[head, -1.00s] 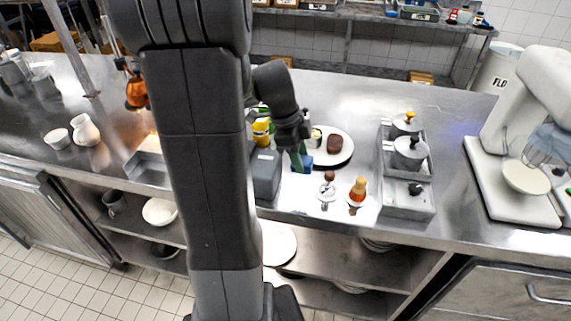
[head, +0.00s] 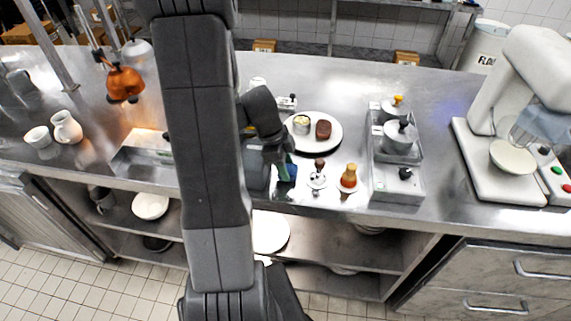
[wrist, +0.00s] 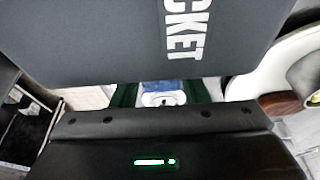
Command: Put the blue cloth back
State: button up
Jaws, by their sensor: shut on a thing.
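The blue cloth (head: 291,171) is in my gripper (head: 284,172), beside the dark box near the counter's front edge. My gripper is shut on it. In the wrist view the cloth (wrist: 158,86) shows as a small blue patch between the green fingers (wrist: 160,94). A small white round thing (wrist: 163,99) lies just below it in that view, and I cannot tell what it is. My gripper hides much of the cloth in the head view. I cannot tell whether the cloth touches the counter.
A dark box (head: 257,168) stands close left of my gripper; lettering "CKET" shows on a dark panel in the wrist view. A plate (head: 334,142) with a brown piece and a small cup lies behind.

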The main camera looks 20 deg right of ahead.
jog(key=shift+f, duration=0.15)
jog(key=o, duration=0.9)
jog(key=shift+r, duration=0.2)
jog(key=v, duration=1.2)
jog(key=shift+b, duration=0.4)
